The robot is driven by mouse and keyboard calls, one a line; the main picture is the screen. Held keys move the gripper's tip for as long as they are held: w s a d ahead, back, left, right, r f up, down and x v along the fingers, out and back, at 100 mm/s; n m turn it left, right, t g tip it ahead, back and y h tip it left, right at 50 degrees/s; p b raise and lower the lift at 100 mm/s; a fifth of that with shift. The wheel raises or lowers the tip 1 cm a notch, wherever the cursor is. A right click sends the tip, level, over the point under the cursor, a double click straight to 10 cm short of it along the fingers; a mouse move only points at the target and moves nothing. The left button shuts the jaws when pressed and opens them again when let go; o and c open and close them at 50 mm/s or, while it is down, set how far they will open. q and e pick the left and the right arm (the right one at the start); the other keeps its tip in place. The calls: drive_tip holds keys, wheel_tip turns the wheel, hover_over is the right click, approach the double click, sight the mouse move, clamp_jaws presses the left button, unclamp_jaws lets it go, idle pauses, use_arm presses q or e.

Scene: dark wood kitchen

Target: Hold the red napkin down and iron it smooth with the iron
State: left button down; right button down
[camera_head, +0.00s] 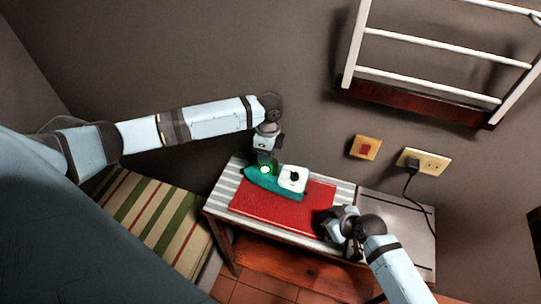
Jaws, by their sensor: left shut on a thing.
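The red napkin (265,208) lies flat on a small table with a grey-and-white striped top (228,184). The teal and white iron (259,184) rests over the napkin's far edge, its pointed end to the left. My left gripper (266,166) comes down from above and is shut on the iron; its fingers are hard to see. My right gripper (330,224) is low at the napkin's right end, touching or just above it. Its fingers are dark and partly hidden by my wrist, so their opening cannot be made out.
A grey panel (405,222) forms the table's right part. A black plug and cord (424,194) hang from a wall socket (424,162) behind it. A striped cushioned seat (150,215) stands at the left. A white wall rack (430,85) hangs above, and a wooden shelf (285,262) is below.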

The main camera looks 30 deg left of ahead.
use_arm(q)
drive_tip(key=shift+a, duration=0.2)
use_arm(e)
drive_tip(key=shift+f, duration=0.1)
use_arm(q)
drive_tip(key=shift+s+a, duration=0.25)
drive_tip(key=shift+a, duration=0.8)
drive_tip(key=shift+d, duration=0.15)
drive_tip(key=shift+w+d, duration=0.15)
drive_tip(key=shift+d, duration=0.55)
drive_tip(key=shift+w+d, duration=0.15)
drive_tip(key=shift+d, duration=0.5)
drive_tip(key=shift+w+d+r, duration=0.1)
drive_tip(key=shift+w+d, duration=0.05)
drive_tip(key=shift+d, duration=0.35)
drive_tip(key=shift+w+d, duration=0.15)
drive_tip(key=shift+d, duration=0.35)
drive_tip(key=shift+s+a+f, duration=0.1)
drive_tip(key=shift+s+a, duration=0.15)
drive_tip(key=shift+a, duration=0.65)
drive_tip(key=shift+s+a+f, duration=0.1)
drive_tip(key=shift+s+a, duration=0.1)
drive_tip(key=shift+a, duration=0.65)
use_arm(e)
drive_tip(key=shift+d, duration=0.1)
